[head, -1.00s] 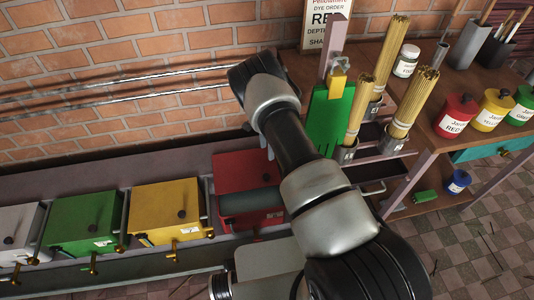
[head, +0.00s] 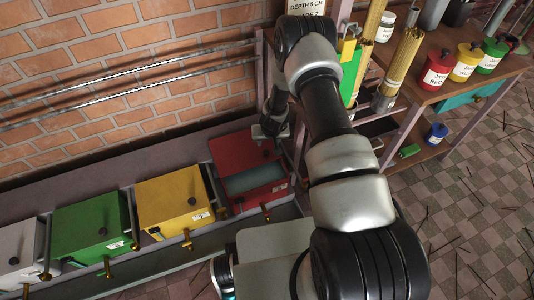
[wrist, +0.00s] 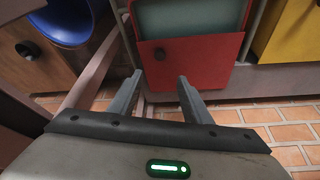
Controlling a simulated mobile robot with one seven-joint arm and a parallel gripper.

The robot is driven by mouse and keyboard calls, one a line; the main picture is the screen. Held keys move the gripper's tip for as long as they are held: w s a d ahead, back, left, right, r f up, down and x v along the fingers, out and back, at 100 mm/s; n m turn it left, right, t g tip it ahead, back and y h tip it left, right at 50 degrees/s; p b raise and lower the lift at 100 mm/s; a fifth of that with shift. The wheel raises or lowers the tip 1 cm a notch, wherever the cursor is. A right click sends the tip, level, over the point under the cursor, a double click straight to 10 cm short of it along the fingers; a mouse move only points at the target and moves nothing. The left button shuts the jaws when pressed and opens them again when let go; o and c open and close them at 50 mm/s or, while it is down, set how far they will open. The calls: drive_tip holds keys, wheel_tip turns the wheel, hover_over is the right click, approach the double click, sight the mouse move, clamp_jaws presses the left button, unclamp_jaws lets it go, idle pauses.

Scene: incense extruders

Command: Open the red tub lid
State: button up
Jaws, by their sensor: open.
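The red tub (head: 262,197) sits at the right end of the row. Its red lid (head: 232,150) lies toward the brick wall, and a grey-teal surface shows in the uncovered part on the room side. In the wrist view the red lid (wrist: 205,68) shows a dark round knob (wrist: 160,53) just ahead of the fingertips. My gripper (wrist: 160,82) is open and empty, its fingers apart near the lid's wall-side edge. In the head view my gripper (head: 270,136) is over the lid's wall-side right corner and partly hides it; contact cannot be told.
The yellow tub (head: 170,200) and green tub (head: 88,232) stand left of the red one, lids on. A post and wooden shelf (head: 455,90) with jars and incense bundles stand close on the right. The brick wall (head: 120,70) is behind the row.

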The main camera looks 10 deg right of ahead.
sight(266, 152)
drive_tip(key=b+x, duration=0.6)
drive_tip(key=x, duration=1.1)
drive_tip(key=shift+w+a+f, duration=0.1)
drive_tip(key=shift+f, duration=0.05)
clamp_jaws()
